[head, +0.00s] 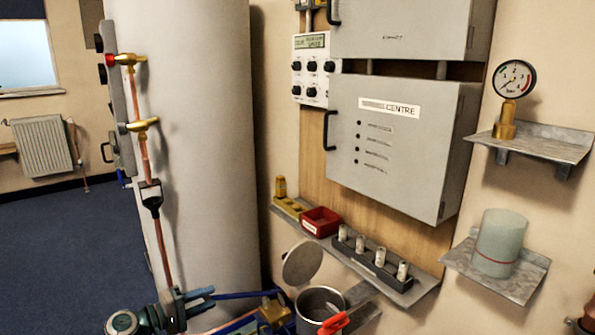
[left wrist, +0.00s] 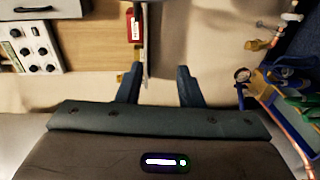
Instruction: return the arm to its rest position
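My left gripper (head: 208,298) is at the bottom left of the head view, low in front of the large pale cylinder (head: 195,120). In the left wrist view its two dark fingers (left wrist: 160,72) stand apart with nothing held between them. A copper pipe (head: 158,235) with brass fittings runs down the cylinder just behind the gripper. My right gripper does not show in either view.
A steel cup (head: 318,303) with a red-handled tool (head: 333,324) stands right of the gripper. A wall shelf holds a red bin (head: 321,222) and a dark rack (head: 375,264). Grey cabinets (head: 395,150) jut from the wall. Open blue floor (head: 60,260) lies at the left.

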